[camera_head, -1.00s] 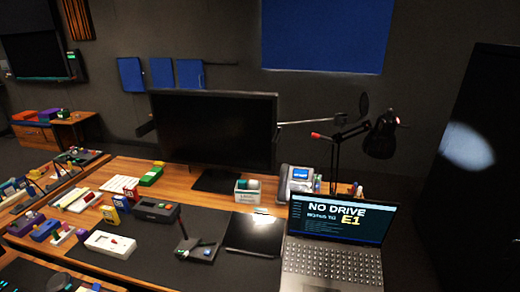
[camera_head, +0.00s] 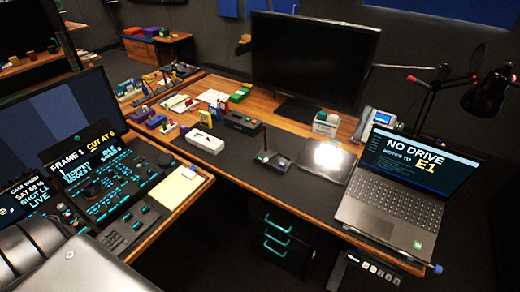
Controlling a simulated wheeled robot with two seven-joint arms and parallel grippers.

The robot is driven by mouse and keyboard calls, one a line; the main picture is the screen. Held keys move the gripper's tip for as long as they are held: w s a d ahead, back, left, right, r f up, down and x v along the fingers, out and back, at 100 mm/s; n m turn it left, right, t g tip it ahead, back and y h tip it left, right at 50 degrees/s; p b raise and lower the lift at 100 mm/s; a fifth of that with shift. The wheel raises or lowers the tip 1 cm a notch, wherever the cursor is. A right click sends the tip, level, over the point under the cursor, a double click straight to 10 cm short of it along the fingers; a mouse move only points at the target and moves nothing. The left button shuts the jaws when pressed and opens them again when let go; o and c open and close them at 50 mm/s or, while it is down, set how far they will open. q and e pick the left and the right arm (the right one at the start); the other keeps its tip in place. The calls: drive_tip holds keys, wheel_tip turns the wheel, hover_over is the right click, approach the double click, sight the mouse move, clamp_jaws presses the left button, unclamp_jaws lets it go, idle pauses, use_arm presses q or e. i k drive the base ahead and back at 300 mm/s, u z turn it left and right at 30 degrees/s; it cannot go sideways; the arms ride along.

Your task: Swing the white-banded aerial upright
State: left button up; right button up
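A small dark box with thin aerials (camera_head: 272,160) sits on the dark desk mat, left of a bright, glossy tablet-like panel. One thin aerial (camera_head: 265,138) stands roughly upright at its left side. Another thin dark line leans up to the right of the box. The white band is too small to make out, so I cannot tell which aerial carries it. Neither of my grippers is in view.
An open laptop (camera_head: 395,200) stands right of the glossy panel (camera_head: 327,160). A monitor (camera_head: 315,62) stands behind. A white box (camera_head: 205,141) and several coloured blocks lie to the left. A control console (camera_head: 100,190) fills the lower left. A lamp (camera_head: 487,92) overhangs the right.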

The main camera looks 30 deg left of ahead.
sight(264, 161)
drive_tip(key=u, duration=0.8)
